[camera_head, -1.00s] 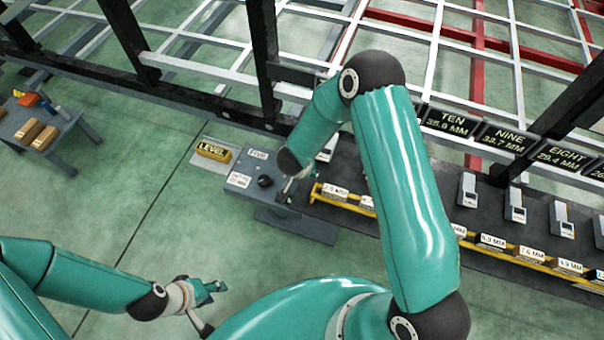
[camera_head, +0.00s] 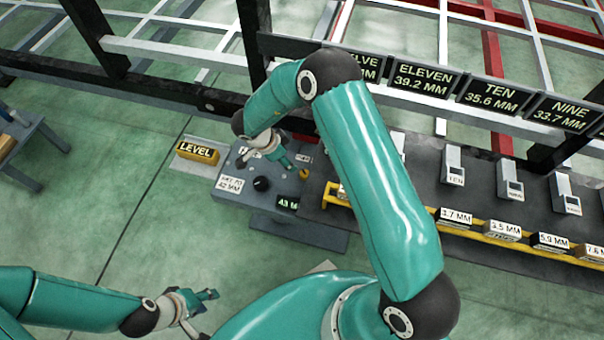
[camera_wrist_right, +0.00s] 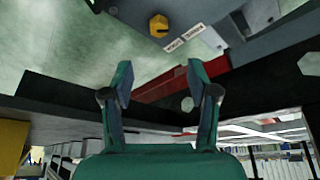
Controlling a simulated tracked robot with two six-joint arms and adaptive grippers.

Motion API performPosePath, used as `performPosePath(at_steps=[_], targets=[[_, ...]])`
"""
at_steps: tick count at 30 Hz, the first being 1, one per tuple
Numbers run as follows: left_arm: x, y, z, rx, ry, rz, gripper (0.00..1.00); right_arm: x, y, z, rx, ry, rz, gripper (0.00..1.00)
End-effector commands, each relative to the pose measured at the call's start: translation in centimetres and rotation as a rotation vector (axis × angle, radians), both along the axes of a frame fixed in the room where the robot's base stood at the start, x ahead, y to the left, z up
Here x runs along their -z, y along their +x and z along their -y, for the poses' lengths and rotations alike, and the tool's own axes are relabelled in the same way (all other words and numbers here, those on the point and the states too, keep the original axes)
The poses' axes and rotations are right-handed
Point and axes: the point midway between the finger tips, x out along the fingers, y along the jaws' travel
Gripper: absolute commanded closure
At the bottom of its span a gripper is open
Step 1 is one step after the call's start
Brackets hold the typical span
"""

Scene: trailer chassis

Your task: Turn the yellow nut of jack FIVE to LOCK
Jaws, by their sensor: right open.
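The yellow nut (camera_wrist_right: 159,26) is at the top of the right wrist view, on a grey panel beside a white label whose words I cannot read surely. In the head view a small yellow piece (camera_head: 304,174) on the grey jack unit (camera_head: 283,187) looks like the same nut. My right gripper (camera_wrist_right: 160,78) is open and empty, its fingers apart from the nut. In the head view my right gripper (camera_head: 287,163) hangs over the unit and hides part of it. My left gripper (camera_head: 208,297) is low over the floor at the left, away from the unit; its finger gap is unclear.
A black knob (camera_head: 262,184), a "SET TO 42 MM" label (camera_head: 230,185) and a dark display (camera_head: 288,203) are on the unit. A yellow LEVEL block (camera_head: 198,152) stands left of it. Labelled blocks line a yellow rail (camera_head: 470,229) at right. Dark chassis beams stand behind.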

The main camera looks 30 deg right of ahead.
Motion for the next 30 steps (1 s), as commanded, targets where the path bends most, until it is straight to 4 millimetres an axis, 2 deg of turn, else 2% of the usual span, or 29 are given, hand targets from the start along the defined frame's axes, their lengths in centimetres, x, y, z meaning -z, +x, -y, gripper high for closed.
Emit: performPosePath(at_steps=[1, 15, 21, 30], targets=[[0.7, 0.0, 0.0, 0.0, 0.0, 0.0, 0.6, 1.3, -0.3, 0.6, 0.006, 0.0, -0.004, 0.41], [4.2, 0.0, 0.0, 0.0, 0.0, 0.0, 0.6, 10.5, -0.8, 4.7, 0.014, 0.0, -0.003, 0.41], [5.0, 0.0, 0.0, 0.0, 0.0, 0.0, 0.6, 12.7, -0.8, 5.8, 0.013, 0.0, -0.001, 0.41], [5.2, 0.0, 0.0, 0.0, 0.0, 0.0, 0.6, 13.4, -0.8, 6.1, 0.013, 0.0, 0.0, 0.41]])
